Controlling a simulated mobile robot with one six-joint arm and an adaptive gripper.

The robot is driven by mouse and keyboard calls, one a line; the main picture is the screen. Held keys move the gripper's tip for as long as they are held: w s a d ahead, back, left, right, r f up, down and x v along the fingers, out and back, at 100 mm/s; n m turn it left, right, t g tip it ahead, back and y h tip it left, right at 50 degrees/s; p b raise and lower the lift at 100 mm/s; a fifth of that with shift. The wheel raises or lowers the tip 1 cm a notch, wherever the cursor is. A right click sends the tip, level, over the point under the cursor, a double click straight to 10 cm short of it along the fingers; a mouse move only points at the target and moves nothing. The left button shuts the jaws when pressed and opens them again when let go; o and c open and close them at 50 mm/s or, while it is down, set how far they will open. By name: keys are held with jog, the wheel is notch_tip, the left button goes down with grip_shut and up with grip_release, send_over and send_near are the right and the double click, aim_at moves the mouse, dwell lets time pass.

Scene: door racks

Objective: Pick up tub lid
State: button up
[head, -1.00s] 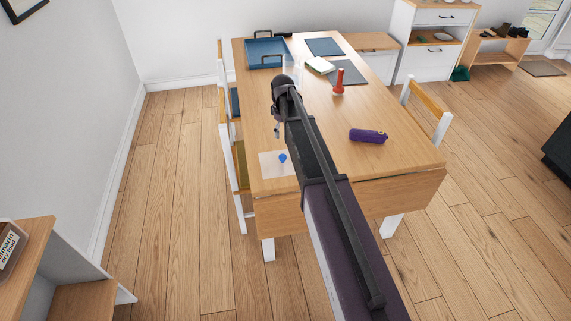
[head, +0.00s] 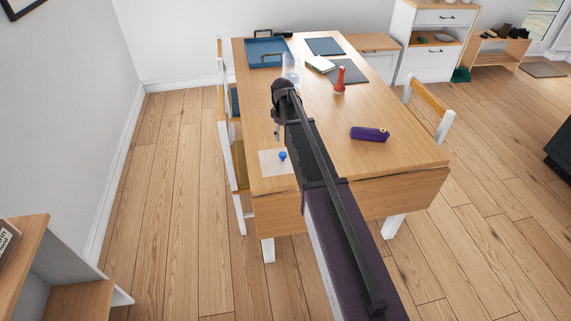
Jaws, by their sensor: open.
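A pale, flat square (head: 270,169) with a blue knob (head: 283,155) lies near the table's front left corner. It looks like the tub lid, though it is small in the head view. My gripper (head: 277,134) is open and points down over the left part of the table, a little beyond the pale square in the picture. It is small and partly hidden by my arm, and nothing shows between its fingers. A clear, tub-like container (head: 292,70) stands farther back, partly behind my wrist.
The wooden table (head: 395,120) also holds a purple case (head: 370,134), a red bottle-like object (head: 340,80), a blue tray (head: 266,50), dark mats (head: 325,46) and a green-white item (head: 320,64). Chairs (head: 431,106) flank it. A shelf (head: 30,255) stands at lower left.

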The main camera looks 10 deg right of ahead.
aim_at(283, 154)
jog(key=shift+f+b, duration=2.45)
jog(key=shift+f, duration=0.3)
jog(key=shift+s+f+b, duration=0.2)
jog(key=shift+f+b, duration=2.4)
grip_shut()
